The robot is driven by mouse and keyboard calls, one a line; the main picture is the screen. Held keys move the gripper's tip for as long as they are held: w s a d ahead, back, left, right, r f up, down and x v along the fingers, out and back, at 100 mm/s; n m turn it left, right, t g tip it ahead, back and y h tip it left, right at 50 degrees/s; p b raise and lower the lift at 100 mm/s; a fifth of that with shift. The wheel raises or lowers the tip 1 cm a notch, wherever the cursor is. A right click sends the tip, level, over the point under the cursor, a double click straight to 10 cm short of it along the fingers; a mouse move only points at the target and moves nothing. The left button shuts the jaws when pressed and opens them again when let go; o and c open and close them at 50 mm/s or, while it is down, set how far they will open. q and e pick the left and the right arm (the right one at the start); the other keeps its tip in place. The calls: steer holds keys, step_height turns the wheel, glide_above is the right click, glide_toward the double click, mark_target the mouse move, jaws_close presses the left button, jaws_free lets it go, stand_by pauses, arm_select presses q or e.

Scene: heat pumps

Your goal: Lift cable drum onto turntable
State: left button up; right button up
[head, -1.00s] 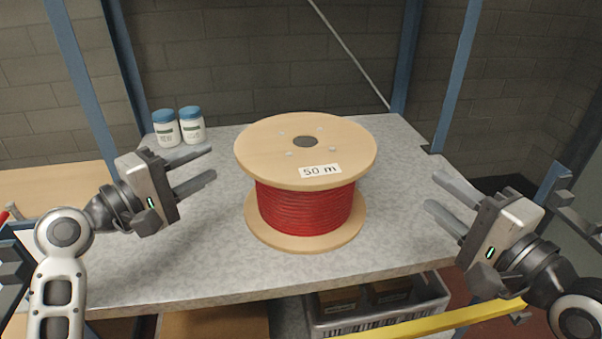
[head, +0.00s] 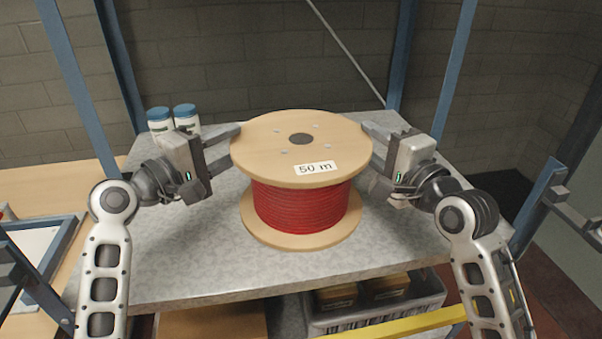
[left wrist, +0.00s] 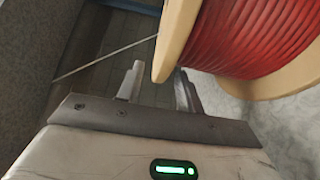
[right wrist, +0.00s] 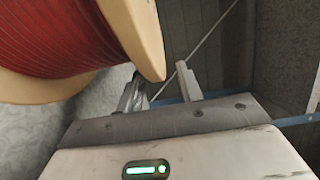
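The cable drum (head: 300,205), with pale wooden flanges, red cable and a "50 m" label, stands upright on the grey speckled worktop (head: 190,260). My left gripper (head: 229,146) is open at the left edge of its upper flange. In the left wrist view the flange rim (left wrist: 172,50) reaches between the two fingers, with gaps visible. My right gripper (head: 372,146) is open at the right edge of the same flange. In the right wrist view the rim (right wrist: 148,45) reaches between its fingers, also with gaps. I cannot make out a turntable.
Two white jars with blue lids (head: 185,117) stand behind my left gripper. Blue rack posts (head: 455,70) rise around the worktop. Below it are a grey crate (head: 375,315) with boxes and a yellow bar (head: 400,322). A wooden table (head: 45,185) is at left.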

arm_select(q)
steer(key=shift+w+d, duration=0.2)
arm_select(e)
steer(key=shift+w+a, duration=0.25)
steer(key=shift+w, duration=0.3)
arm_select(q)
jaws_close()
arm_select(e)
jaws_close()
stand_by(0.6)
arm_select(q)
steer(key=shift+r, duration=0.25)
arm_select(e)
steer(key=shift+r, duration=0.25)
